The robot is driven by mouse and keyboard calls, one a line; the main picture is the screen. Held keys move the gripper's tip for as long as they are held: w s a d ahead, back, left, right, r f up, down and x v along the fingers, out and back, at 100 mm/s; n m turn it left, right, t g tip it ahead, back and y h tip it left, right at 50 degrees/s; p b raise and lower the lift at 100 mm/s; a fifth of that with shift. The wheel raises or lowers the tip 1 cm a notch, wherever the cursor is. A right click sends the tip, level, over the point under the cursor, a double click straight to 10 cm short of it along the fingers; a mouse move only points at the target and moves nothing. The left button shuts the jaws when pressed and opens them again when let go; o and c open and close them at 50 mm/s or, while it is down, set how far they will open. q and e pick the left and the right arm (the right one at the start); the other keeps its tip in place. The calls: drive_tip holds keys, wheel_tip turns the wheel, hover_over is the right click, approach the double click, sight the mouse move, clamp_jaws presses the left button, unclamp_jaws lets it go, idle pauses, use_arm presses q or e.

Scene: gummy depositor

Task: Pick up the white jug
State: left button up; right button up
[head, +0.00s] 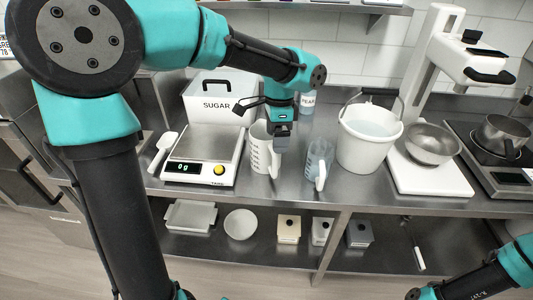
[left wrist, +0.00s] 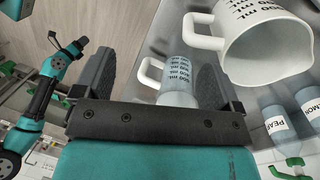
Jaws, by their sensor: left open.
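The white jug (head: 261,150), with printed measuring marks, stands upright on the steel counter beside the scale. It shows large at the top right of the left wrist view (left wrist: 268,42). A clear jug (head: 318,160) with a white handle stands to its right; in the left wrist view it (left wrist: 177,75) shows between my fingers, farther off. My left gripper (head: 281,138) is open and empty, pointing down at the right side of the white jug, partly covering it. In the left wrist view the white jug lies outside my right-hand finger. My right gripper (head: 414,294) is low at the bottom right, its jaws unclear.
A scale (head: 203,158) and a sugar box (head: 216,100) are to the left. A white bucket (head: 366,145) and a steel bowl on a stand (head: 432,145) are to the right. Labelled bottles (head: 307,101) stand behind. The counter front is narrow.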

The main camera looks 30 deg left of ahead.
use_arm(q)
wheel_tip(320, 180, up, 6)
drive_tip(key=n+t, duration=0.2)
hover_over(267, 152)
drive_tip(key=d, duration=0.2)
drive_tip(key=shift+s+d+y, duration=0.2)
drive_tip(key=shift+s+y, duration=0.1)
drive_tip(key=shift+s, duration=0.15)
drive_tip(key=shift+f, duration=0.15)
wheel_tip(267, 152, down, 12)
drive_tip(key=shift+f, duration=0.1)
drive_tip(key=shift+d, duration=0.1)
drive_tip(key=shift+s+d+f, duration=0.1)
drive_tip(key=shift+f, duration=1.2)
drive_tip(key=shift+s+d+f, duration=0.1)
drive_tip(key=shift+f, duration=1.15)
drive_tip(key=shift+c, duration=0.2)
